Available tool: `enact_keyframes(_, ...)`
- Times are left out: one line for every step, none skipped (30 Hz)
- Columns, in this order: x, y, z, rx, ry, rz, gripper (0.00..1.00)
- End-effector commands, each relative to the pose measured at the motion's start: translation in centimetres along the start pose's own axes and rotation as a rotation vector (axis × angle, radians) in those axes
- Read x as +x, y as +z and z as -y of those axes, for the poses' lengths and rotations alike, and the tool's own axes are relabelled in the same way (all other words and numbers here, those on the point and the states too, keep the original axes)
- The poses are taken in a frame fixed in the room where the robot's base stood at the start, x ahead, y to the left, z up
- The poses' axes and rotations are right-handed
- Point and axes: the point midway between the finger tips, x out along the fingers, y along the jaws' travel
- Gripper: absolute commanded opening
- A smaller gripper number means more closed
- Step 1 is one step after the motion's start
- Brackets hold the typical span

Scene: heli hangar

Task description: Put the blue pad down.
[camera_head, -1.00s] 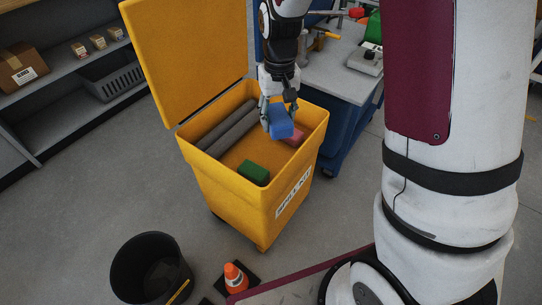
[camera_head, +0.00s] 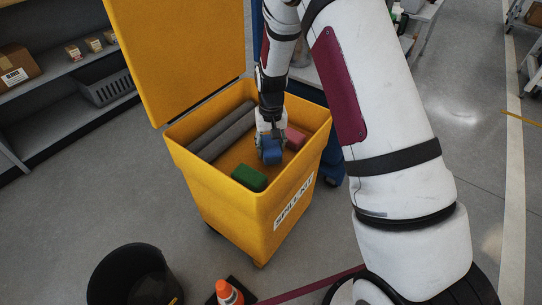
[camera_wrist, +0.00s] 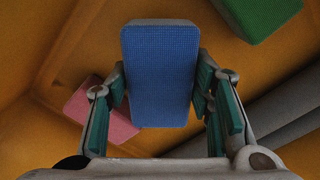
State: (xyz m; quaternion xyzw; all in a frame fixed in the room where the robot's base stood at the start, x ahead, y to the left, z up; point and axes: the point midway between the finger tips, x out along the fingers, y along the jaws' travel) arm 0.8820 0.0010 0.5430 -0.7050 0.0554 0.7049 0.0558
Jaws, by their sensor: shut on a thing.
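The blue pad (camera_wrist: 160,75) is held between the two fingers of my gripper (camera_wrist: 160,95), which is shut on it. In the head view the blue pad (camera_head: 271,151) hangs from my gripper (camera_head: 270,140) inside the open yellow spill kit bin (camera_head: 237,202), between a green pad and a pink pad. I cannot tell whether the blue pad touches the bin floor. In the wrist view the bin's yellow inside (camera_wrist: 80,30) lies behind it.
The green pad (camera_head: 249,178) lies at the near side of the bin, the pink pad (camera_head: 295,139) at the right. Grey rolls (camera_head: 220,133) lie along the left. The lid (camera_head: 180,55) stands open. A black bucket (camera_head: 130,280) and an orange cone (camera_head: 228,293) are on the floor in front.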

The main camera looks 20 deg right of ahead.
Motion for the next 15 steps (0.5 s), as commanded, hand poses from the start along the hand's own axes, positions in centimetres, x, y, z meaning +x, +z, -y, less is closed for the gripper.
enact_keyframes(0.7, 0.0, 0.0, 0.0, 0.0, 0.001, 0.25)
enact_keyframes(1.1, 0.1, 0.0, 0.0, 0.0, 0.002, 0.25)
enact_keyframes(1.7, 0.0, 0.0, 0.001, 0.0, 0.002, 0.25)
enact_keyframes(2.2, 0.0, 0.0, 0.001, 0.0, 0.002, 0.25)
enact_keyframes(2.6, 0.0, 0.0, 0.001, 0.0, 0.002, 0.25)
enact_keyframes(3.0, 0.0, 0.0, 0.001, 0.0, 0.002, 0.25)
enact_keyframes(3.2, 0.0, 0.0, 0.001, 0.0, 0.001, 0.25)
enact_keyframes(3.3, 0.0, 0.0, 0.001, 0.0, 0.001, 0.25)
enact_keyframes(3.3, 0.0, 0.0, 0.0, 0.0, 0.0, 0.25)
enact_keyframes(3.3, 0.0, 0.0, 0.0, 0.0, 0.0, 0.25)
enact_keyframes(3.2, 0.0, 0.0, 0.0, 0.0, 0.0, 0.25)
enact_keyframes(3.2, 0.0, 0.0, 0.0, 0.0, 0.0, 0.25)
enact_keyframes(3.2, 0.0, 0.0, 0.0, 0.0, 0.0, 0.25)
enact_keyframes(3.2, 0.0, 0.0, 0.0, 0.0, 0.0, 0.25)
enact_keyframes(3.2, 0.0, 0.0, 0.0, 0.0, 0.0, 0.25)
